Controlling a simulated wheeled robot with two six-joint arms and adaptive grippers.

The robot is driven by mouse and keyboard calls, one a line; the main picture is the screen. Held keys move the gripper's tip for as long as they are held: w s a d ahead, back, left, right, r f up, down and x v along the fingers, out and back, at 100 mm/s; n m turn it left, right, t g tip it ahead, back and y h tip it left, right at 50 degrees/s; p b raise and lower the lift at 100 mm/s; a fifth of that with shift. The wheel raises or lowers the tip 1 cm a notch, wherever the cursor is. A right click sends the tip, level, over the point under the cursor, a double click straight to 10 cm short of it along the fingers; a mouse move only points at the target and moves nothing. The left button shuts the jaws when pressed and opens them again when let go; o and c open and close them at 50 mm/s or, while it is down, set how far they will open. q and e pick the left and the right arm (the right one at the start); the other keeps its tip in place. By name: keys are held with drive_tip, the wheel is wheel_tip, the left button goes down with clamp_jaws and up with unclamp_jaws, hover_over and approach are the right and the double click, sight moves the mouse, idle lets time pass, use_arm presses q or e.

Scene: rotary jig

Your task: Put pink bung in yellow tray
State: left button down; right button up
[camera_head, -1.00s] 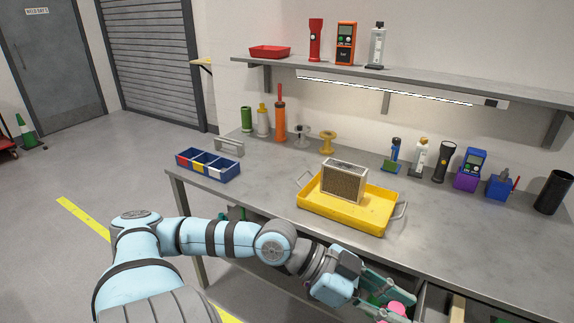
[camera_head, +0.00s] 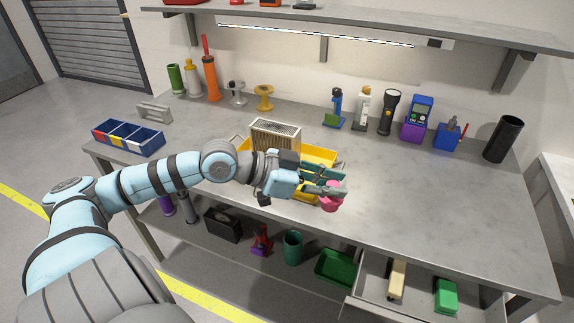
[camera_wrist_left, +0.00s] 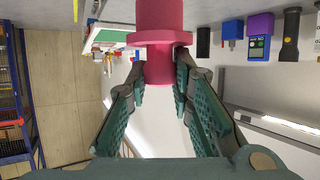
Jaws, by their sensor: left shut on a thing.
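The pink bung (camera_head: 331,203) is in the fingertips of my left gripper (camera_head: 328,190), just right of the yellow tray (camera_head: 318,154) and over the bench top. In the left wrist view the flanged pink bung (camera_wrist_left: 160,38) is clamped by its narrower part between the two green fingers of the gripper (camera_wrist_left: 161,72). The yellow tray sits on the bench, partly hidden behind my left arm and gripper. A beige box with a dark front (camera_head: 275,137) stands in it. My right gripper is not in view.
An open drawer below the bench front holds a wooden block (camera_head: 397,278) and a green block (camera_head: 446,296). A blue divided bin (camera_head: 128,138) is at left. A flashlight (camera_head: 389,112) and several tools line the back. The bench right of the tray is clear.

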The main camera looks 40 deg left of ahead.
use_arm(q)
drive_tip(key=w+a+r+n+t+y+b, duration=0.1)
drive_tip(key=w+a+r+n+t+y, duration=0.1)
drive_tip(key=w+a+r+n+y, duration=0.4)
drive_tip(key=w+a+r+n+t+y+b, duration=0.1)
drive_tip(key=w+a+r+n+y+b, duration=0.1)
drive_tip(key=w+a, duration=0.45)
drive_tip(key=shift+y, duration=0.4)
drive_tip(key=f+b, duration=0.2)
drive_tip(key=f, duration=0.4)
drive_tip(key=s+a+f+b, duration=0.1)
drive_tip(key=f+b, duration=0.1)
drive_tip(key=f, duration=0.5)
drive_tip(key=s+a+f+b, duration=0.1)
drive_tip(key=f, duration=0.5)
drive_tip(key=shift+s+a+f+b, duration=0.15)
drive_tip(key=shift+s+f+b, duration=0.15)
drive_tip(key=shift+b, duration=0.1)
drive_tip(key=shift+w, duration=0.1)
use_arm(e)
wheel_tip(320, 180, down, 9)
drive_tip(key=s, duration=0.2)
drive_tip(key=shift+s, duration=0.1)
use_arm(q)
drive_tip(key=c, duration=1.4)
unclamp_jaws()
